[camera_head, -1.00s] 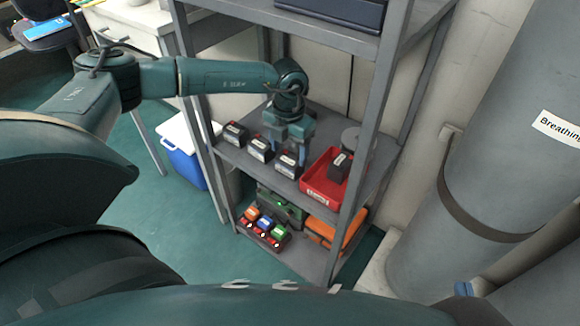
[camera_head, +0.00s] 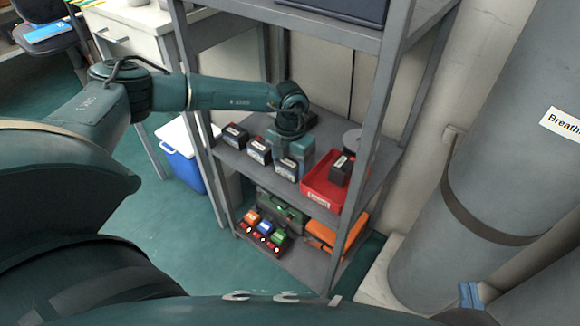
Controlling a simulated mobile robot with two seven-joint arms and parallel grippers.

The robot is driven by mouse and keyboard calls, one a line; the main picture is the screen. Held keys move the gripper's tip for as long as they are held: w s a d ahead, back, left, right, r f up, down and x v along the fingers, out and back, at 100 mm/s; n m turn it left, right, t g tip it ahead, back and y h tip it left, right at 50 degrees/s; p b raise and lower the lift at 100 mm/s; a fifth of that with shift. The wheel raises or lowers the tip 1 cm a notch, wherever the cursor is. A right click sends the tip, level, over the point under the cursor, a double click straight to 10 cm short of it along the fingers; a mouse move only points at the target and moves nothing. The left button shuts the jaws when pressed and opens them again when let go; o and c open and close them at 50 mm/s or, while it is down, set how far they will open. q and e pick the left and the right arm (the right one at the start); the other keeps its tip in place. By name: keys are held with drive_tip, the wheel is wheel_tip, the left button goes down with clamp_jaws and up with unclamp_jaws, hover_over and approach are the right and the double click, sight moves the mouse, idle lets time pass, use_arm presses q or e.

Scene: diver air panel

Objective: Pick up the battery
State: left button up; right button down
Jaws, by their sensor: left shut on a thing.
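Several dark batteries with pale labels stand on the middle shelf: a left one (camera_head: 235,136), a middle one (camera_head: 259,151) and a right one (camera_head: 286,169). Another battery (camera_head: 341,169) stands in the red tray (camera_head: 320,196). My left gripper (camera_head: 293,160) reaches down between the shelves and is shut on the right battery of the row. Its fingers are partly hidden behind the battery, which appears upright at shelf level; I cannot tell whether it is lifted. My right gripper is not in view.
The lower shelf holds a green case (camera_head: 281,210), an orange case (camera_head: 322,236) and small coloured items (camera_head: 264,230). A blue cooler (camera_head: 183,168) stands left.

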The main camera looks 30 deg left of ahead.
sight(290, 161)
use_arm(q)
drive_tip(key=shift+c, duration=1.4)
drive_tip(key=shift+r, duration=0.2)
wheel_tip(290, 161, up, 9)
drive_tip(key=p, duration=0.2)
drive_tip(key=shift+r+p, duration=0.15)
drive_tip(key=shift+p, duration=0.25)
drive_tip(key=shift+r, duration=0.25)
use_arm(e)
drive_tip(key=shift+s+d+f+m+g+h, duration=0.2)
drive_tip(key=shift+d+m+g+h, duration=0.3)
drive_tip(key=shift+g+h, duration=0.3)
